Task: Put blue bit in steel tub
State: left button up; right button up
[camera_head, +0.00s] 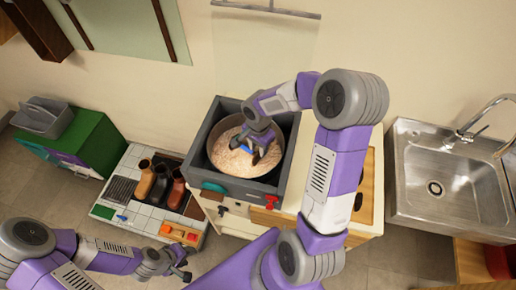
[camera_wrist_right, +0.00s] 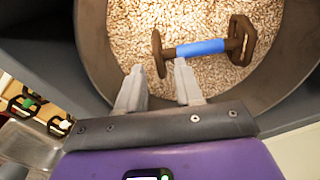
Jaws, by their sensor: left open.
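The blue bit (camera_wrist_right: 202,48), a bar with a blue middle and dark brown ends, is inside the round steel tub (camera_wrist_right: 92,40), over pale pellets. In the head view the steel tub (camera_head: 214,139) sits in a grey box, and the blue bit (camera_head: 249,148) is partly hidden by my right gripper (camera_head: 253,146). In the right wrist view my right gripper (camera_wrist_right: 160,66) has its fingers apart, with the bit just beyond the tips. I cannot tell whether one tip touches it. My left gripper (camera_head: 185,268) is open and empty at the lower left.
The grey box (camera_head: 285,128) walls surround the tub. A tiled bench (camera_head: 148,215) with brown boots (camera_head: 160,185) stands to the left, beside a green cabinet (camera_head: 98,145) carrying a grey caddy (camera_head: 43,118). A steel sink (camera_head: 440,185) is at the right.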

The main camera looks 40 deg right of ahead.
notch_tip(320, 180, up, 10)
jog(key=shift+r+p, duration=0.2)
jog(key=shift+p, duration=0.25)
